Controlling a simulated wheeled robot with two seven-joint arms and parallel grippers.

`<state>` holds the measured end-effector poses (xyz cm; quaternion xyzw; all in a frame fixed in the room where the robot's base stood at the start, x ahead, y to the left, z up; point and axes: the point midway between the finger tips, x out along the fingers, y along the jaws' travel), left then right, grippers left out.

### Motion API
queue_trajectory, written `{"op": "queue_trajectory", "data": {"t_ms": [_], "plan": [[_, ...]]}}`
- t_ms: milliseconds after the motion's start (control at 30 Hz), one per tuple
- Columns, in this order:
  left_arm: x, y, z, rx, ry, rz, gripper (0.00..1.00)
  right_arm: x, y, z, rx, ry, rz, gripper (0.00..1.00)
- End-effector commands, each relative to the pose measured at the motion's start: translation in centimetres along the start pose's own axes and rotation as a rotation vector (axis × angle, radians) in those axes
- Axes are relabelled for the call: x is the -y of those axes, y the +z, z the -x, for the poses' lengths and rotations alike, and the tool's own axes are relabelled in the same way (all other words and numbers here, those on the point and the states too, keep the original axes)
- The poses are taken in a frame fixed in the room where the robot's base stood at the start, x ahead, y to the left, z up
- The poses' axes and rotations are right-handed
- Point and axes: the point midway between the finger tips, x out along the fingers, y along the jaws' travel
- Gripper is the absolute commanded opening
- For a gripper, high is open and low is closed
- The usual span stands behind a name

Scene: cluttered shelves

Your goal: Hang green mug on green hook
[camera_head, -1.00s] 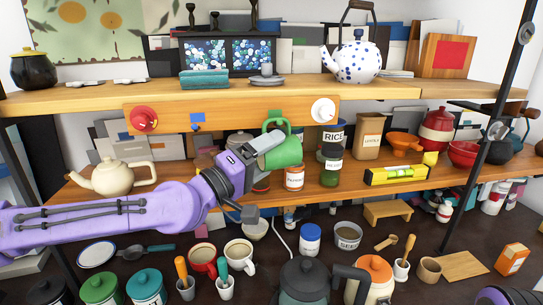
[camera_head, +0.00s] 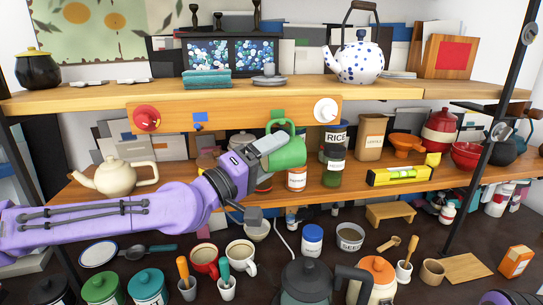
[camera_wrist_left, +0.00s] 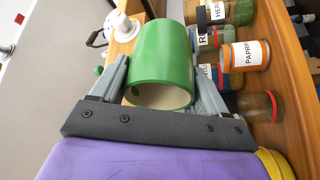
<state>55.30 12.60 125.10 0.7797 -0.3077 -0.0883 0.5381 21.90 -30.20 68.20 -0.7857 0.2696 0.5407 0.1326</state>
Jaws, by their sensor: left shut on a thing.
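My left gripper (camera_head: 268,144) is shut on the green mug (camera_head: 288,152) and holds it in the air before the middle shelf. In the left wrist view the mug (camera_wrist_left: 162,55) is between both fingers (camera_wrist_left: 162,85), with its open end toward the camera. In the head view its handle loops upward at its top. The green hook (camera_head: 277,114) is on the wooden board just above the handle. A small green knob (camera_wrist_left: 98,70), probably this hook, shows beside the mug in the left wrist view. I cannot tell whether handle and hook touch. My right gripper is out of view.
The wooden board (camera_head: 240,116) also bears a red hook (camera_head: 146,118), a blue one (camera_head: 198,118) and a white one (camera_head: 325,110). A rice jar (camera_head: 337,135) and a paprika jar (camera_head: 297,178) stand close behind and below the mug. A cream teapot (camera_head: 115,177) stands left.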

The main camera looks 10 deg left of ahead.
Motion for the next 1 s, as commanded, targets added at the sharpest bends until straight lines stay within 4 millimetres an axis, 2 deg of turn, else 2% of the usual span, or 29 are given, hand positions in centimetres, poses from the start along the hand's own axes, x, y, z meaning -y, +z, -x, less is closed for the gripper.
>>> {"op": "queue_trajectory", "data": {"t_ms": [100,133,200,433,533,667,800,1000], "plan": [[0.0,0.0,0.0,0.000,0.000,0.000,0.43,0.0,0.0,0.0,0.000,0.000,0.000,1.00],[0.0,0.0,0.0,0.000,0.000,0.000,0.78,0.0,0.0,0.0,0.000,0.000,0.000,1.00],[0.0,0.0,0.0,0.000,0.000,0.000,1.00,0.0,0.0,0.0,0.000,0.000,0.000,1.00],[-0.1,-0.1,0.0,-0.001,0.002,-0.001,1.00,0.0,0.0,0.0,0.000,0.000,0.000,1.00],[-0.2,-0.2,0.7,-0.003,0.003,-0.001,1.00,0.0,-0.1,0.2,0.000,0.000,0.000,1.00],[-0.4,-0.3,3.1,-0.005,0.006,0.003,1.00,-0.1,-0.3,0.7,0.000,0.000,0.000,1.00],[-0.7,-0.7,6.2,-0.006,0.001,0.008,1.00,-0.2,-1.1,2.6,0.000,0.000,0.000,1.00],[-0.3,-0.6,9.1,-0.003,-0.006,0.009,1.00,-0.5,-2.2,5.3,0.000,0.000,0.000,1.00]]}}
